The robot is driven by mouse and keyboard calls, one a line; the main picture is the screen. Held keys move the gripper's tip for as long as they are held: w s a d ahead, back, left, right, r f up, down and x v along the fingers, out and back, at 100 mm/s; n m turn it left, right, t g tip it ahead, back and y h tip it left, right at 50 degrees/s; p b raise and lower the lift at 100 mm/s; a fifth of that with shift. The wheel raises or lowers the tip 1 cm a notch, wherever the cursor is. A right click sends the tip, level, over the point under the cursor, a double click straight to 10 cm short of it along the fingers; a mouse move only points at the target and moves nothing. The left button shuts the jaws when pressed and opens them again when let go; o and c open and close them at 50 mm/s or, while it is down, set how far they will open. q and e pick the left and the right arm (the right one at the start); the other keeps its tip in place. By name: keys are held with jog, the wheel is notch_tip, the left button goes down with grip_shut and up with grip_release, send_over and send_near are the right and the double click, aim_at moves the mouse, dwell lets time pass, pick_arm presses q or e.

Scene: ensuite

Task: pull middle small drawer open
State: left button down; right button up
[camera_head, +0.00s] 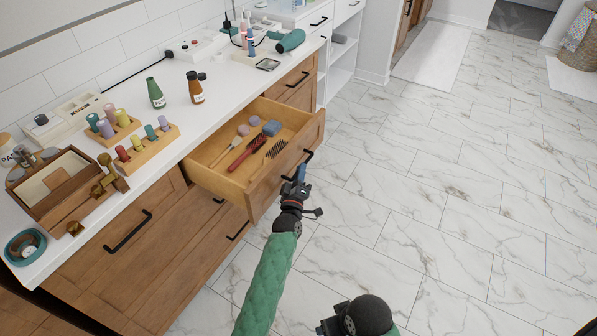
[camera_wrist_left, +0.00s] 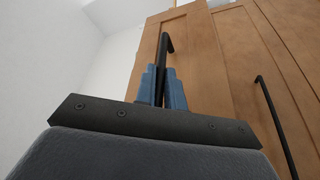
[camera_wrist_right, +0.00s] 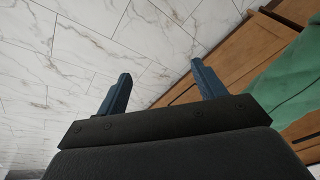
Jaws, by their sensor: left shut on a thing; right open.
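The small drawer (camera_head: 263,187) is pulled out from the wooden vanity cabinet, with its inside in plain view. It holds a red brush (camera_head: 249,154), a dark comb (camera_head: 276,149), a blue item (camera_head: 271,128) and other small items. My left gripper (camera_head: 301,172) is at the drawer front, its blue fingers shut on the black bar handle (camera_head: 309,156). The left wrist view shows the handle (camera_wrist_left: 166,43) between the fingers (camera_wrist_left: 161,88). My right gripper (camera_wrist_right: 162,88) is open and empty, facing the floor in the right wrist view.
The white counter (camera_head: 215,105) bears a green bottle (camera_head: 156,93), a brown bottle (camera_head: 195,90), wooden racks, a wooden box (camera_head: 53,186) and a teal hair dryer (camera_head: 291,41). More handled fronts lie below the drawer. The marble floor (camera_head: 420,200) to the right is clear.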

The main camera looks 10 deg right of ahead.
pick_arm(q)
jog(key=shift+f, duration=0.1)
jog(key=c, duration=1.5)
grip_release()
pick_arm(e)
jog(key=shift+w, duration=0.1)
pick_arm(q)
jog(key=b+v, duration=0.1)
jog(key=v, duration=0.6)
jog(key=shift+s+a+f+b, duration=0.1)
jog(key=shift+s+a+b, duration=0.1)
jog(key=shift+s+b, duration=0.15)
pick_arm(e)
jog(key=shift+w+a+f+t+y, duration=0.15)
jog(key=shift+w+a+f, duration=0.05)
jog(key=shift+a+f, duration=0.4)
jog(key=shift+w+a+f+t+y, duration=0.15)
jog(key=shift+a+f, duration=0.25)
jog(key=shift+f, duration=0.25)
jog(key=shift+a+r, duration=0.1)
